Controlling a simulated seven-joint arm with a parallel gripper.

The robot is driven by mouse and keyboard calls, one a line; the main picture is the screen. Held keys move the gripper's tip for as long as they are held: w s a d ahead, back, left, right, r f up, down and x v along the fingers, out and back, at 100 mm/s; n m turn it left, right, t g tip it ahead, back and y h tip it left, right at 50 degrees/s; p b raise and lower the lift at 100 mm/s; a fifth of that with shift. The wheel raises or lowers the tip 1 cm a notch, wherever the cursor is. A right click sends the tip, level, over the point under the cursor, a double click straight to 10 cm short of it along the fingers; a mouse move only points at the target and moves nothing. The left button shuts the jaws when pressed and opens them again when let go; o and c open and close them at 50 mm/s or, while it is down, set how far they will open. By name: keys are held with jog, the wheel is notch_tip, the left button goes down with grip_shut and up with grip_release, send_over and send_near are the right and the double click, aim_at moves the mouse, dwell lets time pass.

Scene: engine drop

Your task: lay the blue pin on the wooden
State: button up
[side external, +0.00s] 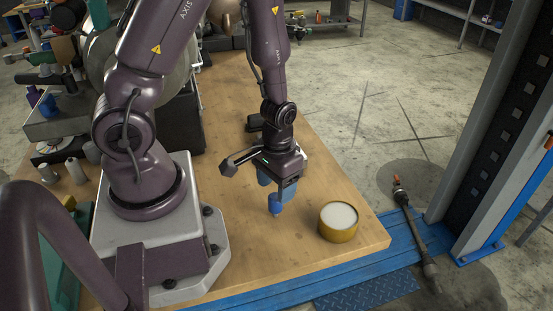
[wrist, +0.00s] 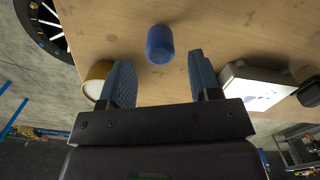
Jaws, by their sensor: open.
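The blue pin (side external: 276,204) is a short, plain cylinder on the wooden table top (side external: 235,240), just below my gripper (side external: 279,181). It seems to stand upright. In the wrist view the pin (wrist: 160,45) shows just beyond and between the two blue-grey fingertips, against bare wood. My gripper (wrist: 160,68) is open, with a clear gap between its fingers and nothing held. I cannot tell whether a finger touches the pin.
A round tan tin with a white top (side external: 338,222) stands right of the pin, near the table's edge. It shows partly behind a finger in the wrist view (wrist: 96,82). Bare wood surrounds the pin.

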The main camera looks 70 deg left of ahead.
jog(key=s+d+r+m+t, duration=0.1)
jog(key=r+m+t, duration=0.1)
jog(key=r, duration=1.2)
jog(key=s+d+r+m+t, duration=0.2)
jog(key=r+t, duration=0.2)
jog(key=r, duration=0.9)
jog(key=shift+s+r+m, duration=0.3)
jog(key=shift+r, duration=0.05)
jog(key=shift+c, duration=0.4)
